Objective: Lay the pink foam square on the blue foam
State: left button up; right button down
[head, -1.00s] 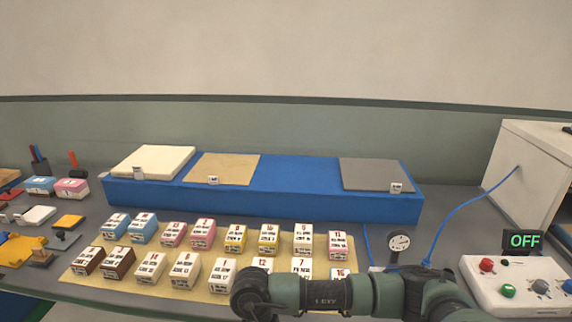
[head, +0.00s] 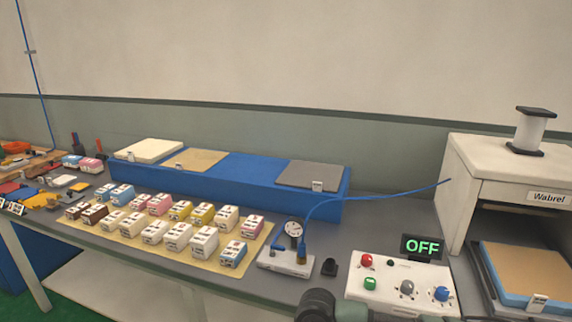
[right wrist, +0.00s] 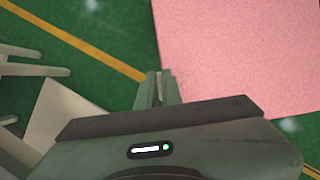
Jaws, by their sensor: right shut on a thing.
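The pink foam square (right wrist: 235,50) is in the right wrist view, at the upper right, with its near edge at the fingers. My right gripper (right wrist: 157,88) is shut on it; the fingers hide the exact grip. In the head view, a blue foam slab (head: 515,301) lies in the opening of the white press at the right, with a tan sheet (head: 535,268) on top of it. The pink square is out of the head view, and only part of my arm shows at its bottom edge. My left gripper is not in view.
A white press (head: 485,165) stands at the right, with a control box (head: 395,310) and an OFF display in front. A long blue stand (head: 250,165) holds white, tan and grey squares. Several small labelled blocks sit on a yellow mat (head: 115,243). A blue cable crosses to the press.

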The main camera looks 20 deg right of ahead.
aim_at(535, 272)
jog(key=k+l, duration=0.75)
jog(key=l, duration=0.25)
jog(key=k+l, duration=0.4)
jog(key=k+l+z, duration=0.1)
jog(key=k+l, duration=0.25)
jog(key=l, duration=0.25)
